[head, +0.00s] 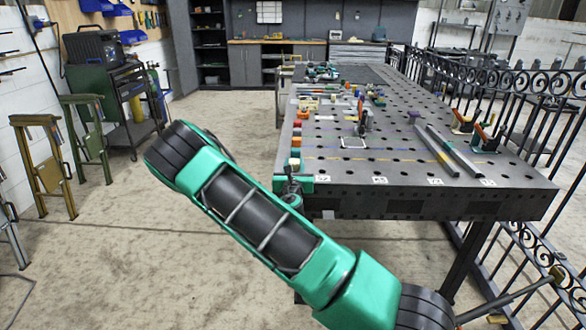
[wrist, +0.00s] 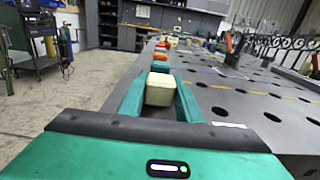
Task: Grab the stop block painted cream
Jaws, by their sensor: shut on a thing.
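The cream stop block (wrist: 160,90) sits between the two green fingers of my gripper (wrist: 161,97) in the wrist view. The fingers are shut on it, one on each side. In the head view my gripper (head: 293,178) is at the near left corner of the perforated steel table. The cream block (head: 294,163) shows there just beyond my gripper's body, partly hidden. I cannot tell whether the block still touches the table top.
Clamps and flat bars lie on the table (head: 335,180) to the right. An iron railing (head: 500,90) stands along its right side. Open floor lies left.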

